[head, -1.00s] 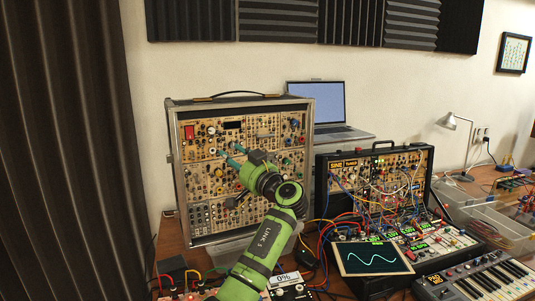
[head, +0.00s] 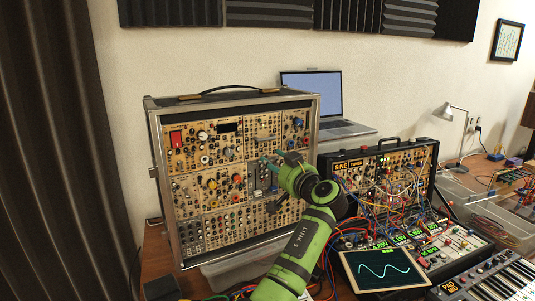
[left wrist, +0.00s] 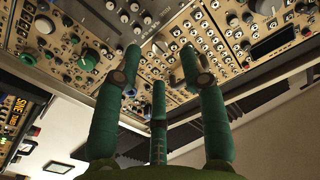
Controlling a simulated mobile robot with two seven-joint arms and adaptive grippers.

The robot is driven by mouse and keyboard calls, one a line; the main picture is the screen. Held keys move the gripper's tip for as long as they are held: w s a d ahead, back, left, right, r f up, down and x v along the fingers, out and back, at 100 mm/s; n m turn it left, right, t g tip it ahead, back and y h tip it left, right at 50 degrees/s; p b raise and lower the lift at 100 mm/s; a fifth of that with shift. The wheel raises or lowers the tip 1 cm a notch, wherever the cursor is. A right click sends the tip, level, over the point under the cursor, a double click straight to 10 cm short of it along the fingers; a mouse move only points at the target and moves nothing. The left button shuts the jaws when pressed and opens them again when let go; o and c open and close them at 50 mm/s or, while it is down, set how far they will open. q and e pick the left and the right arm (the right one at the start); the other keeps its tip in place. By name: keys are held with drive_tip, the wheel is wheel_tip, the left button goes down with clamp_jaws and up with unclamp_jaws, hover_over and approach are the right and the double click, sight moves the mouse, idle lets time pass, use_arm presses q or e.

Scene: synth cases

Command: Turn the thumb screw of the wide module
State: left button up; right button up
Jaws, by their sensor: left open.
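The large silver-edged case (head: 160,190) stands upright on the desk and holds rows of tan modules. A wide panel with a red switch and a dark display (head: 203,143) fills its upper left; in the left wrist view a panel with a dark display (left wrist: 272,44) shows at upper right. I cannot tell which small fitting is the thumb screw. My left gripper (head: 266,164), green with teal fingers, is in front of the case's right middle part. In the left wrist view its fingers (left wrist: 160,62) are spread and empty, pointing at the panels. My right gripper is not in view.
A smaller black synth case (head: 375,160) with many patch cables stands to the right. A tablet with a wave trace (head: 378,268) and a keyboard (head: 495,280) are in front. A laptop (head: 312,95) is behind. A dark curtain (head: 60,150) hangs at left.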

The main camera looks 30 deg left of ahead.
sight(266, 156)
use_arm(q)
drive_tip(key=p+x, duration=0.1)
drive_tip(key=x, duration=0.2)
drive_tip(key=shift+a, duration=0.15)
drive_tip(key=shift+w+a, duration=0.1)
drive_tip(key=shift+a, duration=0.05)
clamp_jaws()
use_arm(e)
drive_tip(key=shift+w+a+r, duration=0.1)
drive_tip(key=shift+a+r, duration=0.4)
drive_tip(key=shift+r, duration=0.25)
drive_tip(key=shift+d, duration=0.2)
